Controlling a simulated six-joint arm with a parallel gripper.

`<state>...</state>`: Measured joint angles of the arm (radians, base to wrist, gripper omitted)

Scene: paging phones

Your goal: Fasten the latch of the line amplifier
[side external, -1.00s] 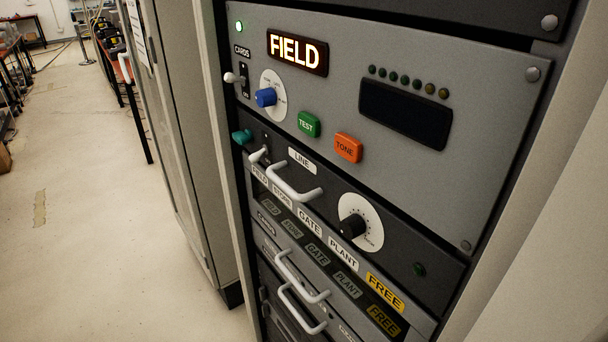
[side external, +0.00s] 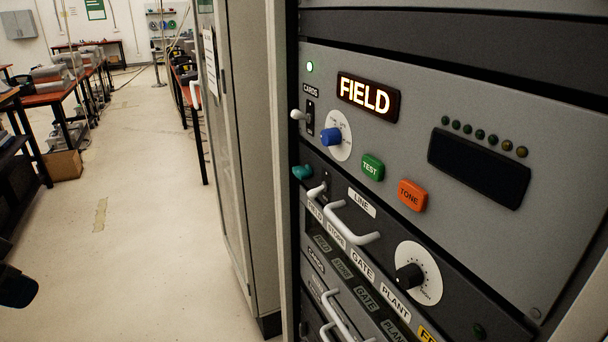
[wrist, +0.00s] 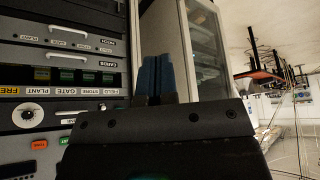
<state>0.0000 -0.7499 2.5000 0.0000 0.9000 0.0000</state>
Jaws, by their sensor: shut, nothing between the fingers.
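The line amplifier (side external: 365,227) is the dark panel marked LINE below the grey panel in the side view, with a pale handle (side external: 350,225) and a black knob on a white dial (side external: 410,276). At its left end are a teal knob (side external: 302,172) and a small pale lever (side external: 316,191); I cannot tell the latch's exact state. In the wrist view the rack appears upside down, and the amplifier's handle shows at lower left (wrist: 86,113). My gripper (wrist: 155,62), with blue fingers together, is shut and empty, apart from the rack face. The latch is not clear there.
The grey panel above carries a lit FIELD sign (side external: 367,97), a blue knob (side external: 331,137), a green TEST button (side external: 372,167) and an orange TONE button (side external: 412,195). A tall grey cabinet (side external: 236,160) stands left of the rack. The floor farther left is open.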

